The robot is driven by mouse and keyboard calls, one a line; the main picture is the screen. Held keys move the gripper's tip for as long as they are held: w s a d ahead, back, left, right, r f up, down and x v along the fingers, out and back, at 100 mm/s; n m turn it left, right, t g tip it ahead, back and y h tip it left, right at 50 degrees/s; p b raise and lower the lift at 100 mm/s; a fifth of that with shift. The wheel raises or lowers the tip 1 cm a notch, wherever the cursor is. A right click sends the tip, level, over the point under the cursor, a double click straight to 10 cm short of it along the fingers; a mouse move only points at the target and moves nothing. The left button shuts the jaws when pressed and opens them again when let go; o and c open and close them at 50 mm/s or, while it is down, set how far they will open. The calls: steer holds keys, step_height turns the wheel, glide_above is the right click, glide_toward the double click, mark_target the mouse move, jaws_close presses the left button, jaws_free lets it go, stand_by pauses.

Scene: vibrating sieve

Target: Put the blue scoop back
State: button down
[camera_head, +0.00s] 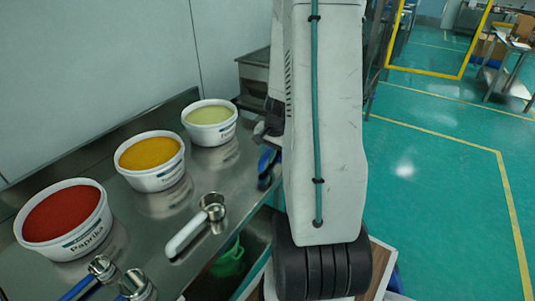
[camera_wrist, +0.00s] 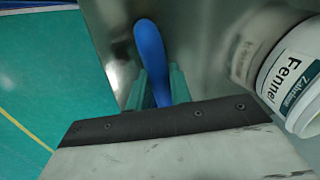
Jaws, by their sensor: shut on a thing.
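The blue scoop shows as a blue handle in the wrist view (camera_wrist: 150,45) and, partly hidden by my arm, in the head view (camera_head: 265,160). My gripper (camera_wrist: 158,82) has its two green fingers shut on this handle. The scoop's bowl is hidden behind the gripper. In the head view, my gripper (camera_head: 268,135) is mostly covered by my arm, over the right edge of the steel table (camera_head: 150,215). Whether the scoop touches the table cannot be told.
The Fennel tub (camera_head: 210,123) stands close to my gripper. A yellow-powder tub (camera_head: 151,160) and a Paprika tub (camera_head: 65,220) stand farther left. A white-handled scoop (camera_head: 195,228) lies on the table. Two metal scoops (camera_head: 103,268) (camera_head: 135,284) are at lower left. Open green floor (camera_head: 430,180) lies right.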

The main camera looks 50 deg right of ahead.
steer(key=shift+f, duration=0.1)
steer(key=c, duration=0.7)
jaws_free()
steer(key=shift+w+v, duration=0.25)
steer(key=shift+v, duration=0.9)
steer(key=shift+w+v, duration=0.25)
steer(key=shift+v, duration=0.9)
steer(key=shift+w+v, duration=0.2)
steer(key=shift+v, duration=0.95)
steer(key=shift+a, duration=0.1)
